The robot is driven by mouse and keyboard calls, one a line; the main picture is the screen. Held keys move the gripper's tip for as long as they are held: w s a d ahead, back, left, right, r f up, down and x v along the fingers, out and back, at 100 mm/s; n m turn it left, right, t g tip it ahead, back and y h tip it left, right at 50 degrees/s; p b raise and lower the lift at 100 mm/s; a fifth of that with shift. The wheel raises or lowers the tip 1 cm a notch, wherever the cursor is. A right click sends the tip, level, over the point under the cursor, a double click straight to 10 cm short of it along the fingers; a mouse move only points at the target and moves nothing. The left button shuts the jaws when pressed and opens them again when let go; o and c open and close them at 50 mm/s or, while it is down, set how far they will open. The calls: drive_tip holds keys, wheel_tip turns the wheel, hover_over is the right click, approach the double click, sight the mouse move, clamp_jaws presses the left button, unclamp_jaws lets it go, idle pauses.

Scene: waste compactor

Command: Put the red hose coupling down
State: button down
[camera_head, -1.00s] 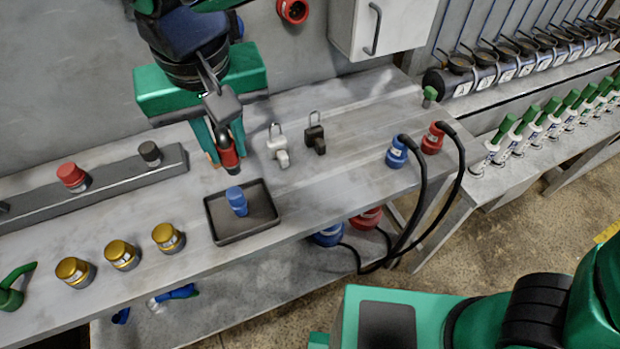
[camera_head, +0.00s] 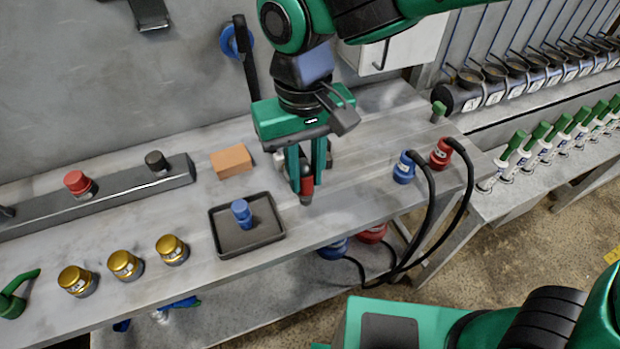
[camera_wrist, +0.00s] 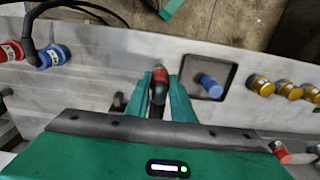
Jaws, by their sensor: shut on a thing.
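My gripper (camera_head: 306,184) is shut on the red hose coupling (camera_head: 307,187). The coupling hangs between the fingers, its dark end pointing down, just right of the black tray. Whether its lower end touches the bench (camera_head: 350,205) is unclear. In the wrist view the coupling (camera_wrist: 160,76) sits between the green fingers of my gripper (camera_wrist: 160,82), with the grey bench around it. Part of it is hidden by the fingers.
The black tray (camera_head: 265,228) holds a blue fitting (camera_head: 241,213). An orange block (camera_head: 232,161) lies behind it. Blue (camera_head: 403,168) and red (camera_head: 440,153) hose connectors stand to the right. Several gold-topped pieces (camera_head: 125,264) stand left. Bare bench lies between my gripper and the blue connector.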

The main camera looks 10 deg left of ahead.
sight(311, 186)
drive_tip(key=shift+w+d+f, duration=0.35)
drive_tip(key=shift+w+f, duration=0.05)
drive_tip(key=shift+w, duration=0.2)
drive_tip(key=shift+f, duration=2.05)
drive_tip(key=c, duration=1.5)
unclamp_jaws()
drive_tip(key=shift+c, duration=0.2)
wheel_tip(311, 186, up, 12)
